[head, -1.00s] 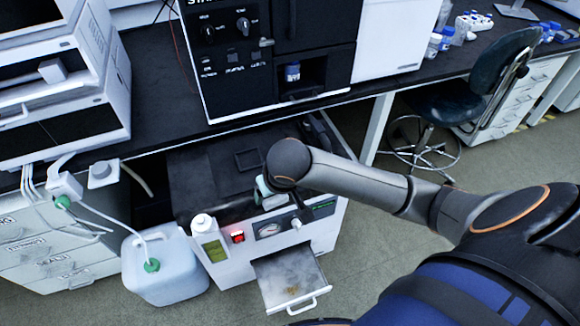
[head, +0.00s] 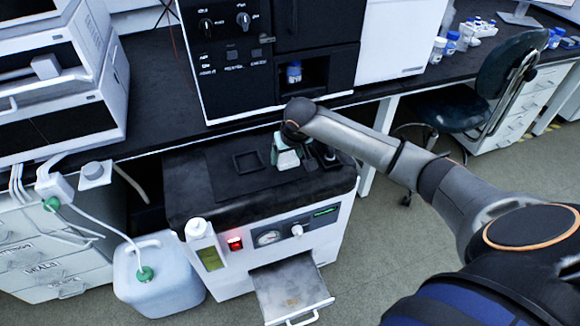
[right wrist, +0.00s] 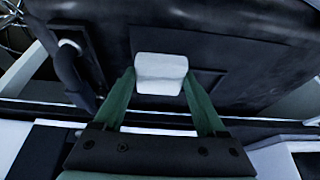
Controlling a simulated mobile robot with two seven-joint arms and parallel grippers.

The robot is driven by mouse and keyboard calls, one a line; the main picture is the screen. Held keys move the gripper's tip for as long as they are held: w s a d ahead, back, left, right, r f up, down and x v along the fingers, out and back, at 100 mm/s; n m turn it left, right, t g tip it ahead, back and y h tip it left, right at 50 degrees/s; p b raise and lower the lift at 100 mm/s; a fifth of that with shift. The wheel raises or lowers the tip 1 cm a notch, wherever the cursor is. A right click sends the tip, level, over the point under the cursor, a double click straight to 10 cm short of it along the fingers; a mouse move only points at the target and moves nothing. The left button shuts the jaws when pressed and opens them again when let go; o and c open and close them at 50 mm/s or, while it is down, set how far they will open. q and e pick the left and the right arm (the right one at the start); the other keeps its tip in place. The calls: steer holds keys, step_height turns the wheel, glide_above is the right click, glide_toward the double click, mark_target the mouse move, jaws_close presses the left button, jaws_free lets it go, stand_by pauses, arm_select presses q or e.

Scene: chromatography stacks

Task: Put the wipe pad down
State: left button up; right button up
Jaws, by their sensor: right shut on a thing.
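The white wipe pad (head: 287,160) is between the green fingers of my right gripper (head: 284,152), above the black top of the floor-standing pump unit. In the right wrist view the pad (right wrist: 160,73) sits between the tips of both fingers of the gripper (right wrist: 160,85), which are shut on it. Behind it is the dark top surface; I cannot tell the exact gap between pad and surface. My left gripper is not in view.
A square black frame (head: 249,161) lies on the pump's dark top (head: 205,185), left of the pad. A metal tray (head: 287,287) is pulled out at the pump's front. A white bottle (head: 203,243) stands at the front left corner. The bench edge overhangs behind.

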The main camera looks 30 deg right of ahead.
mark_target(290, 173)
steer(key=shift+w+d+f, duration=0.2)
steer(key=shift+d+f, duration=0.1)
steer(key=shift+f, duration=0.2)
steer(key=shift+w+d+f, duration=0.2)
steer(key=shift+d+f, duration=0.1)
steer(key=shift+f, duration=0.15)
step_height(290, 173, down, 3)
steer(key=shift+d+f+b, duration=0.1)
steer(key=shift+b, duration=0.4)
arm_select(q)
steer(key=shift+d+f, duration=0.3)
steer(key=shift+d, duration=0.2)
arm_select(e)
steer(key=shift+f, duration=0.1)
steer(key=o, duration=1.3)
steer(key=shift+c, duration=0.2)
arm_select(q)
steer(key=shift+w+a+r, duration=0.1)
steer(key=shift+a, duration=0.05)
